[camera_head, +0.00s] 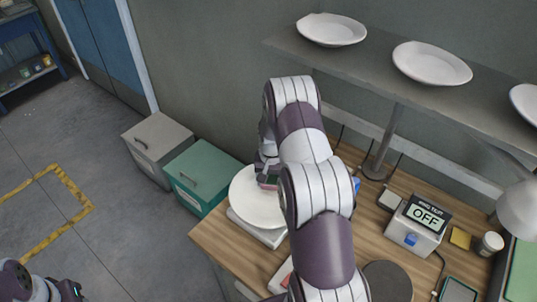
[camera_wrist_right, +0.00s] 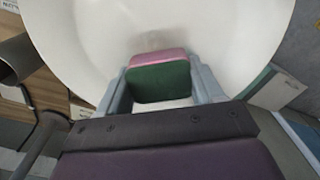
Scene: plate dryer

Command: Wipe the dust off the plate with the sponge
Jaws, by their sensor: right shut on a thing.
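The white plate (camera_head: 257,205) lies on a pale stand at the left end of the wooden table. It fills much of the right wrist view (camera_wrist_right: 225,35). My right gripper (camera_head: 268,176) is over the plate's far right part, shut on the sponge. The sponge (camera_wrist_right: 160,82) is green with a pink layer and sits between the fingers, close against the plate; whether it touches cannot be told. I see no clear dust on the plate. Part of my left arm with its gripper (camera_head: 68,290) shows at the bottom left, away from the table; its fingers are unclear.
A shelf (camera_head: 362,68) above holds several white plates. On the table to the right are a box with an "OFF" sign (camera_head: 425,217), a cup (camera_head: 489,243), a yellow block (camera_head: 460,238) and a dark disc (camera_head: 388,282). Grey and green bins (camera_head: 205,172) stand left of the table.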

